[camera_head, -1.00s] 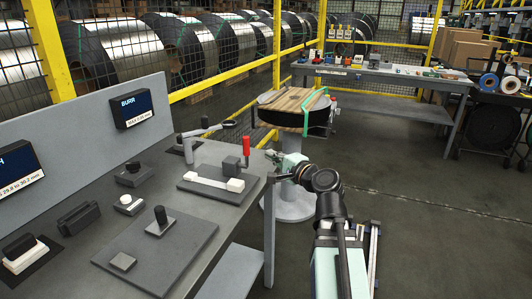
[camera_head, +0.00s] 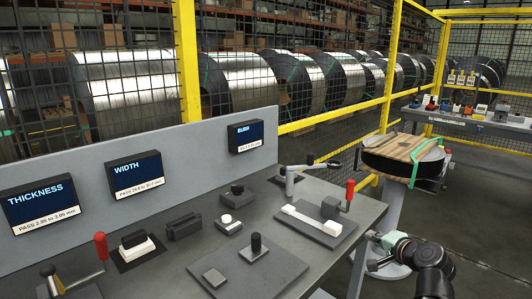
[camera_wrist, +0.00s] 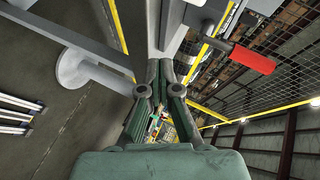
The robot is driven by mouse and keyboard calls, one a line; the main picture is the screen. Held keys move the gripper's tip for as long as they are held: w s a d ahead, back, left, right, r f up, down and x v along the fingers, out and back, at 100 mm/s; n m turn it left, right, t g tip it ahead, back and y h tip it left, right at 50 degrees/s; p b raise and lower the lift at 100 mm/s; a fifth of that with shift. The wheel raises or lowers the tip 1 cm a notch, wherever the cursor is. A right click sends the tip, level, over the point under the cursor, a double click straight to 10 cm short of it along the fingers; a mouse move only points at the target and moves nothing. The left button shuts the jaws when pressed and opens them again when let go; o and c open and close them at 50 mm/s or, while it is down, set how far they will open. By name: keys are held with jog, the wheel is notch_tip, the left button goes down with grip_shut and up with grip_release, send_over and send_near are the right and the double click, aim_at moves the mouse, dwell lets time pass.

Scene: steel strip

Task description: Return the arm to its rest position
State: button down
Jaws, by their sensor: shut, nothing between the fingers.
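My arm (camera_head: 434,280) shows at the lower right of the head view, just off the right end of the grey bench (camera_head: 350,254). Its pale green wrist part is beside the bench edge. In the wrist view, my gripper (camera_wrist: 159,66) has its two dark green fingers together, with nothing held between them. The fingers appear clear of the bench and its fixtures.
A red-handled clamp fixture (camera_head: 349,193) holds a white strip (camera_head: 311,220) near the bench's right end. The red handle also shows in the wrist view (camera_wrist: 252,58). A round stand with a wooden top (camera_head: 398,147) is behind my arm. Open floor lies to the right.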

jog(key=s+a+f+n+g+p, duration=0.1)
jog(key=s+a+f+n+g, duration=0.2)
jog(key=f, duration=0.8)
jog(key=s+a+f+n+g+h+p, duration=0.15)
jog(key=s+f+g, duration=0.35)
jog(key=f, duration=0.7)
jog(key=s+a+f+n+g+y+p, duration=0.1)
jog(key=s+a+f+n+g+p, duration=0.25)
jog(key=f, duration=0.75)
jog(key=s+a+f+n+g+h+p, duration=0.1)
jog(key=s+f, duration=0.4)
jog(key=s, duration=0.5)
jog(key=s+a+f+n+g+h+p, duration=0.1)
jog(key=s+a+f+g, duration=0.3)
jog(key=s, duration=0.7)
jog(key=s+a+f+n+g+h+p, duration=0.1)
jog(key=s+a+f+g, duration=0.2)
jog(key=s, duration=0.8)
notch_tip(320, 180, down, 3)
jog(key=shift+r+n+g+p, duration=0.15)
jog(key=shift+n+g+p, duration=0.15)
jog(key=shift+g+p, duration=0.05)
